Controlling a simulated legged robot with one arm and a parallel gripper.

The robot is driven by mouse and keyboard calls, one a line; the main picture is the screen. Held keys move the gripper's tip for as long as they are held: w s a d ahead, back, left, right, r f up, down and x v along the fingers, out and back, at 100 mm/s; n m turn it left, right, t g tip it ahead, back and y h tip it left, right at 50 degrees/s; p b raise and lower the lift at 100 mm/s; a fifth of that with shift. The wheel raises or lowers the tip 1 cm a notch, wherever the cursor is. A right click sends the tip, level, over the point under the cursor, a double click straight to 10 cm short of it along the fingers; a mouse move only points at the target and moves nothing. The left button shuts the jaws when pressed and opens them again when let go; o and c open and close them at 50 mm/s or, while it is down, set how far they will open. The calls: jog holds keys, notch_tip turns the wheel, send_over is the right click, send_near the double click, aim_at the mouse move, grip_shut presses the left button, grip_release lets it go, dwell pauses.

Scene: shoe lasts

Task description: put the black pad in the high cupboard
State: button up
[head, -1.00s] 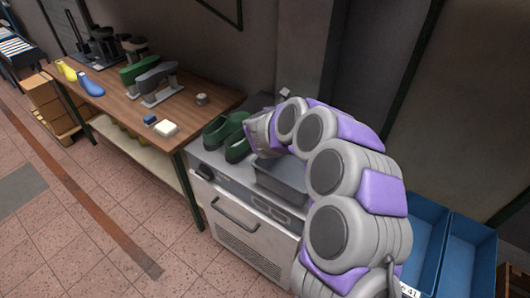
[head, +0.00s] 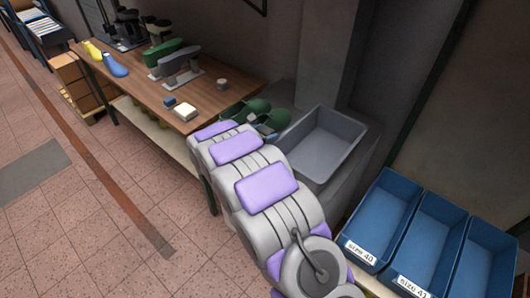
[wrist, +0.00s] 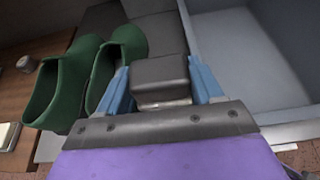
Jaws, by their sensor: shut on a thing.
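The black pad (wrist: 161,80) shows in the wrist view as a small dark grey block between the two blue fingers of my gripper (wrist: 163,84). The gripper is shut on it. In the head view my arm reaches away from me, and its far end hides most of the gripper, near the green shoes. The pad cannot be made out there. No high cupboard shows in either view.
Green shoes (head: 247,109) stand beside a grey tray (head: 322,146); the shoes (wrist: 62,84) and tray (wrist: 262,55) flank the gripper in the wrist view. A wooden bench (head: 142,85) holds tools at left. Blue bins (head: 385,222) stand at right.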

notch_tip(320, 180, down, 5)
jog(key=shift+a+r+b, duration=0.1)
jog(key=shift+a+b, duration=0.05)
jog(key=shift+b, duration=0.15)
jog(key=shift+a+f, duration=0.3)
jog(key=shift+f, duration=0.15)
jog(key=shift+d+f+b, duration=0.2)
jog(key=shift+f, duration=0.65)
jog(key=shift+d+f+b, duration=0.15)
jog(key=shift+f, duration=0.7)
jog(key=shift+a+f, duration=0.15)
jog(key=o, duration=0.8)
